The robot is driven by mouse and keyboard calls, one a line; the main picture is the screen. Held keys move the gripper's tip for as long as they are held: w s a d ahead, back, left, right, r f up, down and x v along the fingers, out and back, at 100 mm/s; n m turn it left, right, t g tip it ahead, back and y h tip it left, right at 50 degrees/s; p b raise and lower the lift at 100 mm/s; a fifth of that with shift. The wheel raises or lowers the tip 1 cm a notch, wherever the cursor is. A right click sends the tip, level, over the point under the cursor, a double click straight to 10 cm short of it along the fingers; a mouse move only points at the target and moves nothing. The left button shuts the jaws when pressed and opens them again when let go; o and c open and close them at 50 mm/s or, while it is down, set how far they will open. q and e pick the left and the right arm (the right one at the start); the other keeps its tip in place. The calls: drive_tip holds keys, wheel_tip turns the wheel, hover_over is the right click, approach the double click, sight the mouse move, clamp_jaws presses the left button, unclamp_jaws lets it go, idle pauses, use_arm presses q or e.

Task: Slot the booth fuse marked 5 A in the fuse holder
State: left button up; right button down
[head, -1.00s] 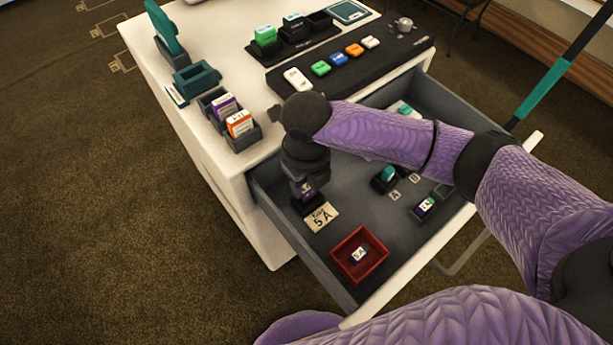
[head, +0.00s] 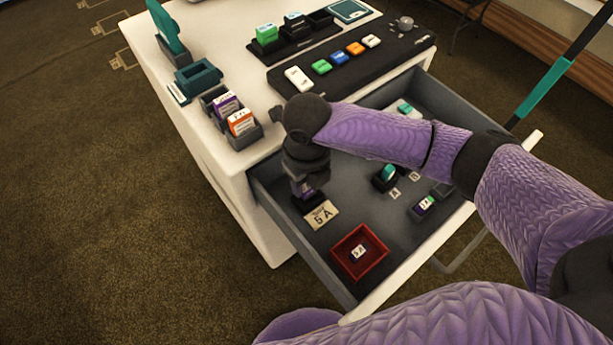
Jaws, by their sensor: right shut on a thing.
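My right gripper (head: 303,188) points down into the near left part of the open drawer. It is shut on a small purple-and-dark fuse (head: 304,191), mostly hidden by the fingers. The fuse is at a dark fuse holder (head: 309,205) on the drawer floor; I cannot tell how deep it sits. A cream tag reading 5 A (head: 321,215) lies right in front of the holder. A red tray (head: 342,263) nearer the drawer front holds a small piece with a white label (head: 359,252) that seems to read 5 A. My left gripper is not in view.
On the white cabinet top stand a card rack (head: 248,135), teal holders (head: 198,78) and a black button panel (head: 345,62).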

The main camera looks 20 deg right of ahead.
drive_tip(key=shift+f, duration=0.1)
drive_tip(key=shift+f, duration=0.3)
drive_tip(key=shift+c, duration=1)
unclamp_jaws()
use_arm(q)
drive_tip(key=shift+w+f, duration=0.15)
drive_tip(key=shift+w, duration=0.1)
use_arm(e)
drive_tip(key=shift+r, duration=0.1)
